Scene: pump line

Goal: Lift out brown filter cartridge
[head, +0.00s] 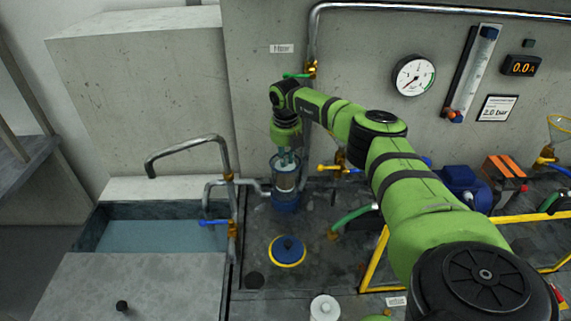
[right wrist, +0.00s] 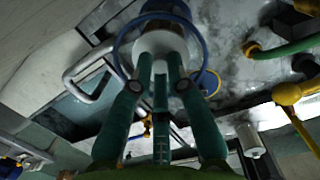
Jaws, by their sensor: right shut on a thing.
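The filter housing (head: 285,180) is a clear upright cup with a blue base, left of centre in the head view. My right gripper (head: 288,156) points down into its open top. In the right wrist view my right gripper (right wrist: 160,68) is shut on the filter cartridge (right wrist: 158,42), which looks pale grey there rather than brown. The blue ring of the housing (right wrist: 120,45) surrounds the cartridge. The cartridge's lower part is hidden. My left gripper is not in view.
A blue lid with a yellow ring (head: 288,250) lies on the bench in front of the housing. A white cylinder (head: 325,308) stands nearer. A water basin (head: 150,237) is at left. Pipes and valves (head: 232,228) stand close beside the housing; a blue pump (head: 462,185) is at right.

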